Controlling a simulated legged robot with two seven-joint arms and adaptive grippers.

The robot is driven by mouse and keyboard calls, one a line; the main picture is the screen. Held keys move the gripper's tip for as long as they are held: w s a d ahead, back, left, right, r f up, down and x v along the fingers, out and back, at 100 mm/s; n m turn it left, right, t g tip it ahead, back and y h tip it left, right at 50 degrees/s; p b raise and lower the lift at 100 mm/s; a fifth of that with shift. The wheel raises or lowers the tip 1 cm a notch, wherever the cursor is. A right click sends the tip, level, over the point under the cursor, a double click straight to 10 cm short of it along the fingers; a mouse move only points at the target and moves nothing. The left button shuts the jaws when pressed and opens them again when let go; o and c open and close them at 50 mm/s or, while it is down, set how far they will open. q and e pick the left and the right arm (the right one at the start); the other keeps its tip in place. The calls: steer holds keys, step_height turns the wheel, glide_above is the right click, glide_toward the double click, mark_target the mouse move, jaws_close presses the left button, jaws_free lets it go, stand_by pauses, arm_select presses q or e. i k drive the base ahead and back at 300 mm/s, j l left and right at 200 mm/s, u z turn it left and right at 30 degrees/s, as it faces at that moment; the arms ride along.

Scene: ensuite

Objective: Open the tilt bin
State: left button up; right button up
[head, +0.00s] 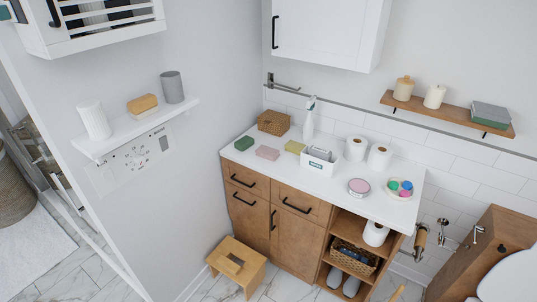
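A brown wooden cabinet (303,247) with a white top stands against the wall in the middle of the head view. Its lower left front panel (246,218) has a horizontal black handle (244,198) near its upper edge. This looks like the tilt bin, but I cannot be sure. The panel looks shut, flush with the cabinet front. Its lower part is partly hidden by a wooden step stool (238,262). Neither of my grippers is in view.
Above the panel is a shut drawer (247,180). To its right are another drawer (299,204), a door with a vertical handle, and open shelves. The white countertop (333,189) holds boxes and paper rolls. A white wall shelf (137,128) juts out at left.

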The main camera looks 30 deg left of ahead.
mark_target(251, 210)
steer(key=u, duration=1.35)
